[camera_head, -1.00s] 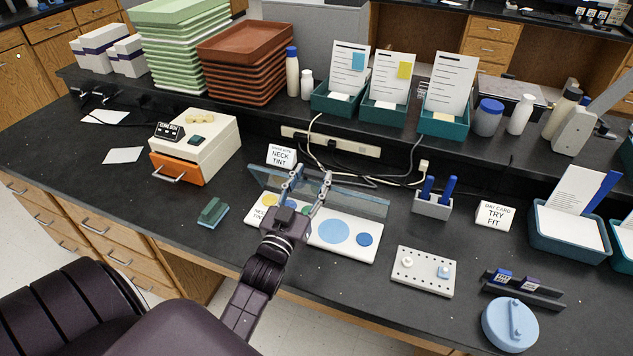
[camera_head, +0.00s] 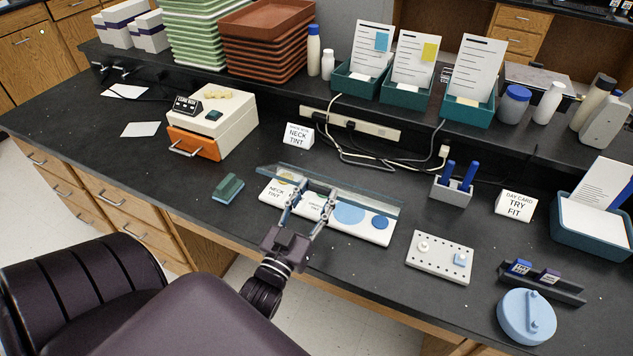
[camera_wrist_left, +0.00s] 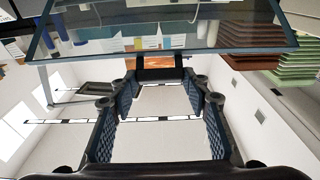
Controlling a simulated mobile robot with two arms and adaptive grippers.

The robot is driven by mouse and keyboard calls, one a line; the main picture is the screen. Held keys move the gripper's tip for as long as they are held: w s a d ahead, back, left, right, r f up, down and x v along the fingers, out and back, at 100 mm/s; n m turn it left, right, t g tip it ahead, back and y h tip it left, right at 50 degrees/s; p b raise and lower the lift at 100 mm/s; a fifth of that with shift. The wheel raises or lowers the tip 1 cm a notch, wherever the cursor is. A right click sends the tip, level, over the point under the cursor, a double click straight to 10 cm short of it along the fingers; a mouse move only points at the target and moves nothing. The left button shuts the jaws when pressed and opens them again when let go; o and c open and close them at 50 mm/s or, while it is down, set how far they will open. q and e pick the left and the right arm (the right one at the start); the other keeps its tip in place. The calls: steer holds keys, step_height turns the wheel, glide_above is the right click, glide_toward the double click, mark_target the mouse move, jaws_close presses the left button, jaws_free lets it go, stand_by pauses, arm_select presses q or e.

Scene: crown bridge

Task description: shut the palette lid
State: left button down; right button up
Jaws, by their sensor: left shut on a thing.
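The palette (camera_head: 362,229) is a white slab with round colour patches, and its lid stands tilted open above it. The lid (camera_head: 385,205) is a clear bluish panel along the palette's far side. It also fills the top of the left wrist view (camera_wrist_left: 250,36). My left gripper (camera_head: 311,193) reaches over the palette, its fingers shut on the lid. In the left wrist view its fingertips (camera_wrist_left: 161,72) close on a dark tab at the lid's edge. The fingers hide part of the palette. My right gripper is not in view.
A green block (camera_head: 228,188) lies left of the palette. A white pegboard (camera_head: 440,262) and a holder with blue pens (camera_head: 451,190) stand to the right. Bare counter shows between these.

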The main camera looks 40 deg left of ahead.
arm_select(q)
steer(key=shift+f, duration=0.5)
steer(key=c, duration=1.5)
jaws_free()
steer(key=o, duration=0.4)
steer(key=shift+w, duration=0.25)
steer(key=shift+s+r, duration=0.15)
steer(key=v, duration=1.2)
